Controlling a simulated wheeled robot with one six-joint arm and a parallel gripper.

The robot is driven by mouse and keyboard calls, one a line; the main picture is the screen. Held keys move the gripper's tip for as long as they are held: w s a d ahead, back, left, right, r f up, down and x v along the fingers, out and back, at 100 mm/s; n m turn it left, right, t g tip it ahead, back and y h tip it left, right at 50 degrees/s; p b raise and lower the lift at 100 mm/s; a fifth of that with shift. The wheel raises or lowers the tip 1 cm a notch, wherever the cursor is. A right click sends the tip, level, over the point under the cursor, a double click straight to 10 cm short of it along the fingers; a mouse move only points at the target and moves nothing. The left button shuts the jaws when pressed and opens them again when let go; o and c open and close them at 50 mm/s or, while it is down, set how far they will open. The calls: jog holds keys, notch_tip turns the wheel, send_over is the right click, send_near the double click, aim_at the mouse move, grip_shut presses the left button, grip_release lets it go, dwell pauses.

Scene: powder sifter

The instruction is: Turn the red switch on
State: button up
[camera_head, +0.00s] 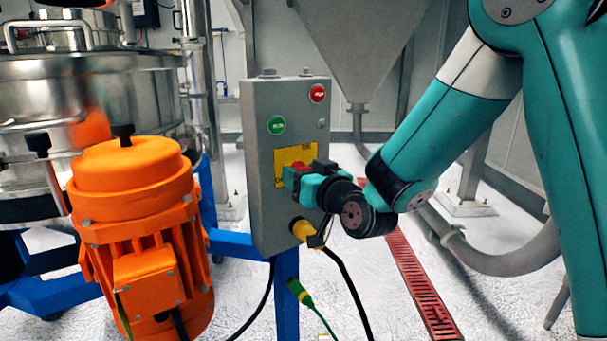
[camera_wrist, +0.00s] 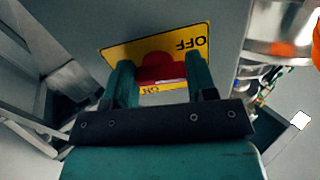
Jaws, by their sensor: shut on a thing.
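The red switch (camera_wrist: 163,70) sits on a yellow plate (camera_wrist: 125,53) on the front of the grey control box (camera_head: 262,215). In the wrist view the plate appears upside down, with OFF at its top edge and part of ON at its lower edge. My gripper (camera_wrist: 160,83) has one teal finger on each side of the switch and is shut on it. In the head view my gripper (camera_head: 296,176) reaches the box from the right and covers most of the switch. I cannot tell which mark the switch points to.
A green button (camera_head: 276,125) and a red button (camera_head: 317,93) are above the plate. A yellow plug (camera_head: 302,230) with a black cable is below my gripper. An orange motor (camera_head: 140,230) and the steel sifter (camera_head: 90,85) stand left. A hopper (camera_head: 355,45) is behind.

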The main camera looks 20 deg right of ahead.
jog(key=shift+r+m+p, duration=0.15)
jog(key=shift+m+p, duration=1.05)
jog(key=shift+m, duration=3.05)
jog(key=shift+r+m+p, duration=0.15)
jog(key=shift+m+p, duration=1)
jog(key=shift+m, duration=3.1)
jog(key=o, duration=0.9)
jog(key=shift+s, duration=0.1)
